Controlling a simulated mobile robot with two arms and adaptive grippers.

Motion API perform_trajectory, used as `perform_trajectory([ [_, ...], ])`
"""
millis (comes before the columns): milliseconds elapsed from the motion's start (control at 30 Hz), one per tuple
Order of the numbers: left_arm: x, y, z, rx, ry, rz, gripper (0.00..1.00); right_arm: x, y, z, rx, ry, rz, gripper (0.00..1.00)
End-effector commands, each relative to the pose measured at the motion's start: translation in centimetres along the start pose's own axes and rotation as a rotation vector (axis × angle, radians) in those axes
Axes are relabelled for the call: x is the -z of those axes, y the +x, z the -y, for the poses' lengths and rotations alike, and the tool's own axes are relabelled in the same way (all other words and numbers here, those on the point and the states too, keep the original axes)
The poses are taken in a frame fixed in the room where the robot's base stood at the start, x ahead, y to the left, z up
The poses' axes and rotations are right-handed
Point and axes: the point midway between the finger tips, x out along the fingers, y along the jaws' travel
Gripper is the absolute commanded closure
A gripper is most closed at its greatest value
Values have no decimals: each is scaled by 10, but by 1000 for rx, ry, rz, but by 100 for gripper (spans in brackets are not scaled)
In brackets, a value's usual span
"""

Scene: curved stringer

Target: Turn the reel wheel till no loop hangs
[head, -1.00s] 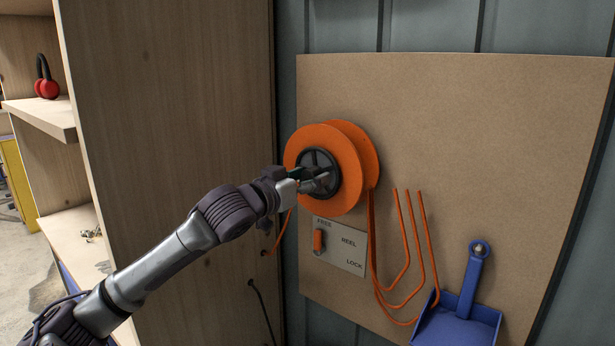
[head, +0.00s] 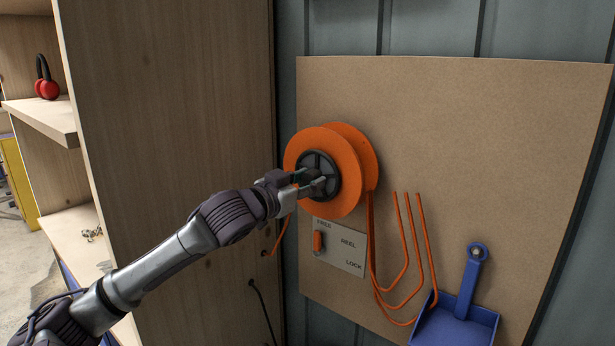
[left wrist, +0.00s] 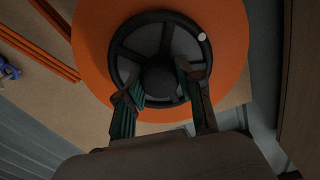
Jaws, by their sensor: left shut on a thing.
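The orange reel (head: 345,150) is mounted on the brown board, with a black spoked wheel (head: 316,158) on its front. My left gripper (head: 318,185) is shut on the wheel near its hub. In the left wrist view, my left gripper's fingers (left wrist: 159,76) reach among the spokes of the black wheel (left wrist: 126,42), either side of the hub. Orange cable (head: 406,250) hangs from the reel's right side in nested loops down the board, rising again to upright ends at the right. The orange lever (head: 318,242) on the label plate stands by FREE. My right gripper is not in view.
A blue dustpan (head: 455,322) hangs at the lower right, close to the lowest loop. A tall wooden cabinet side (head: 170,110) stands left of the reel. Red earmuffs (head: 47,88) sit on a shelf. The board (head: 500,150) is bare at upper right.

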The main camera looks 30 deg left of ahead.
Motion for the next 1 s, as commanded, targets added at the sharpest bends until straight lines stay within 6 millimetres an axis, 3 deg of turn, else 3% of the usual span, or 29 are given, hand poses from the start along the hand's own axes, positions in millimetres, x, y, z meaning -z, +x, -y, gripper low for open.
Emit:
perform_trajectory([
  [1000, 3, 0, 1, -1, 965, 1, 98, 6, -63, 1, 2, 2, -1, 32],
])
